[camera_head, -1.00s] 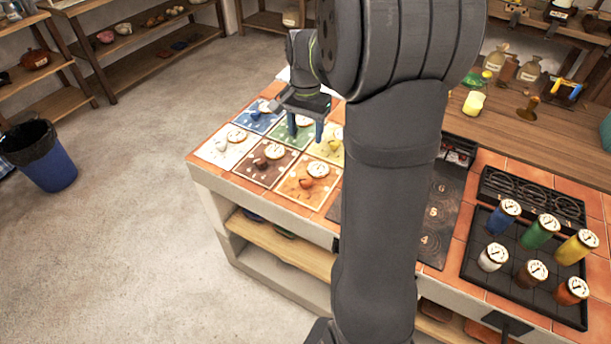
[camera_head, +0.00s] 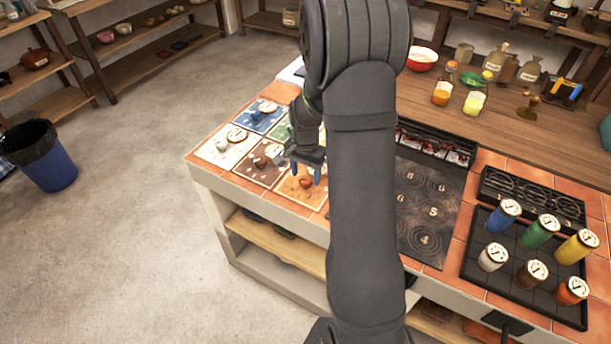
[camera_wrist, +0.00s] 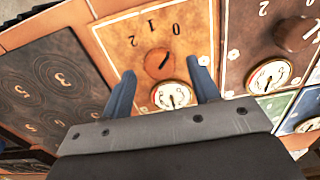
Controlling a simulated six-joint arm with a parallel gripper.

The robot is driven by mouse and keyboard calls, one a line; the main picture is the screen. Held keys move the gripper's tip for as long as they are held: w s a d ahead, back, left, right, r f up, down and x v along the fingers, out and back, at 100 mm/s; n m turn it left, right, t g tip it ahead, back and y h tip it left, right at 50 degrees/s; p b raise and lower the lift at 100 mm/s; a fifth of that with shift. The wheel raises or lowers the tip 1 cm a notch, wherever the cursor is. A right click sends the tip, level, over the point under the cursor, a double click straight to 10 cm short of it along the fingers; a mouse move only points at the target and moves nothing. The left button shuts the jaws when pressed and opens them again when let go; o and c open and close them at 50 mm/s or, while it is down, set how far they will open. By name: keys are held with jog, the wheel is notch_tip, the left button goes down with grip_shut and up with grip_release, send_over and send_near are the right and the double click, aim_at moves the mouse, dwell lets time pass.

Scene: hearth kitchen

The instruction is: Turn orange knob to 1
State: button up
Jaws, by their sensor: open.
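The orange panel (camera_head: 291,196) is at the front of the counter, with the orange knob (camera_head: 305,182) on it. In the wrist view, the orange knob (camera_wrist: 158,61) lies between and just beyond the blue fingertips of my gripper (camera_wrist: 161,70). A dark line on the knob slants toward the 0 side. In the head view, my gripper (camera_head: 307,172) is open above the panel; contact with the knob cannot be told.
The brown panel (camera_wrist: 270,35) with its own knob and dial adjoins the orange one. A dark hob (camera_head: 430,210) lies to the right, partly behind my arm. A black tray (camera_head: 480,290) holds several colored jars. Open floor lies left of the counter.

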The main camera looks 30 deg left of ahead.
jog(key=shift+f, duration=0.8)
jog(key=c, duration=1)
jog(key=shift+n, duration=0.4)
jog(key=n, duration=0.3)
jog(key=shift+r+n, duration=0.1)
jog(key=shift+n, duration=2.4)
